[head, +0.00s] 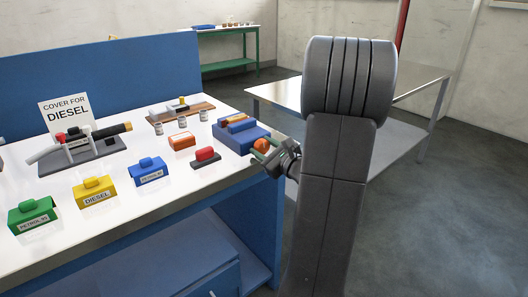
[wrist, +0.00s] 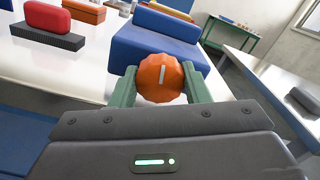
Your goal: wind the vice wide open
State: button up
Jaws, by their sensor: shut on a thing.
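The blue vice (head: 238,133) stands at the right end of the white bench top, with an orange-brown piece at its jaws. Its orange knob (head: 261,145) faces the bench's right edge. In the wrist view the blue vice body (wrist: 160,42) lies behind the round, ridged orange knob (wrist: 160,78), which has a pale upright mark on its face. My gripper (head: 268,150) is shut on the knob, its green fingers on the knob's left and right sides in the wrist view (wrist: 160,88). The gap between the vice jaws is too small to judge.
A red block on a dark base (head: 205,157) and an orange box (head: 181,141) sit left of the vice. Green, yellow and blue labelled covers line the bench front. A nozzle stand (head: 85,148) is farther left. A grey table (head: 270,92) stands to the right, beyond open floor.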

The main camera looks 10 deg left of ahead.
jog(key=o, duration=1)
jog(key=shift+c, duration=0.2)
jog(key=shift+r+p, duration=0.1)
jog(key=shift+p, duration=0.25)
